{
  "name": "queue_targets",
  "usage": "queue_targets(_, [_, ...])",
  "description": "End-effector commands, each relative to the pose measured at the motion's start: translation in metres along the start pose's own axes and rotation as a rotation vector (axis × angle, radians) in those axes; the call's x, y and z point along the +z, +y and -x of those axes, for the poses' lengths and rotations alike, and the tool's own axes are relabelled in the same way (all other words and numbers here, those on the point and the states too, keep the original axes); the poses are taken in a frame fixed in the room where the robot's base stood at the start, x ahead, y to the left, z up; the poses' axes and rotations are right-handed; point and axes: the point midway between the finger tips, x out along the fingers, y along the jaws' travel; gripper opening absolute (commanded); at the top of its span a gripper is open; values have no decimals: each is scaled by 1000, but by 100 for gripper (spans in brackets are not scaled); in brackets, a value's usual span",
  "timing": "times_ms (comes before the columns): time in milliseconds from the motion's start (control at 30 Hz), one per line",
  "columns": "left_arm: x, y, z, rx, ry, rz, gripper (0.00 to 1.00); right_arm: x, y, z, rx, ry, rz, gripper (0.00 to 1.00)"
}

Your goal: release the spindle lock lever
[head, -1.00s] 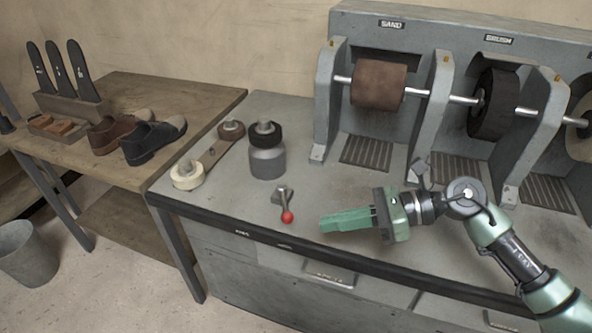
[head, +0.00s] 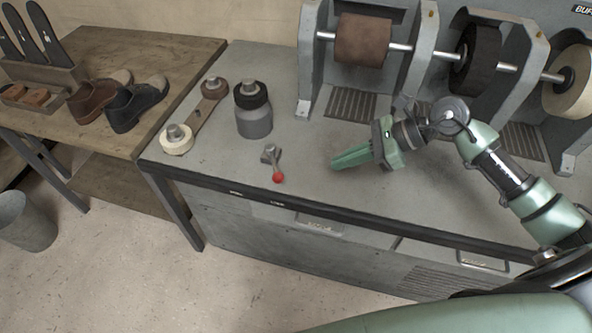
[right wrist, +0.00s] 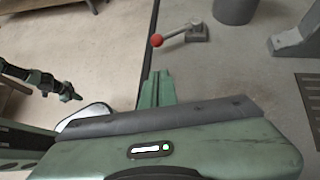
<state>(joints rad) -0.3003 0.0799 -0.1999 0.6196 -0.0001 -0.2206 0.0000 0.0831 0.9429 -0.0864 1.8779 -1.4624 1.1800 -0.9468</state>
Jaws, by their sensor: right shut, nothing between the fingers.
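The spindle lock lever (head: 273,163) stands on the grey bench top near its front edge. Its red ball knob (head: 278,177) points toward the front edge, and its metal base (head: 270,153) sits behind. My right gripper (head: 334,164) is shut and empty, to the right of the lever and apart from it, fingers pointing left. In the right wrist view the red knob (right wrist: 157,41) shows just beyond the shut fingertips (right wrist: 157,73). My left gripper (right wrist: 72,95) shows small at the left of the right wrist view; its jaws are too small to read.
A wooden table (head: 180,62) with shoes adjoins at left.

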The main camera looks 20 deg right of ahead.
Motion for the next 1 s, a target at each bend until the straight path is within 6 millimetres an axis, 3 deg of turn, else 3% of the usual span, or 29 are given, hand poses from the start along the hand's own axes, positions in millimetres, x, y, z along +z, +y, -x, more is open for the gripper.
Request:
queue_targets(300, [-2, 0, 20, 0, 1, 0, 0, 5, 1, -66, 3, -6, -3, 0])
queue_targets(500, [-4, 0, 32, 0, 1, 0, 0, 14, 0, -99, 1, -4, -1, 0])
queue_targets(700, [-4, 0, 37, 0, 2, 0, 0, 19, 0, -116, 0, -1, 0, 0])
queue_targets(1000, [-5, 0, 37, 0, 2, 0, 0, 19, 0, -119, 0, -1, 1, 0])
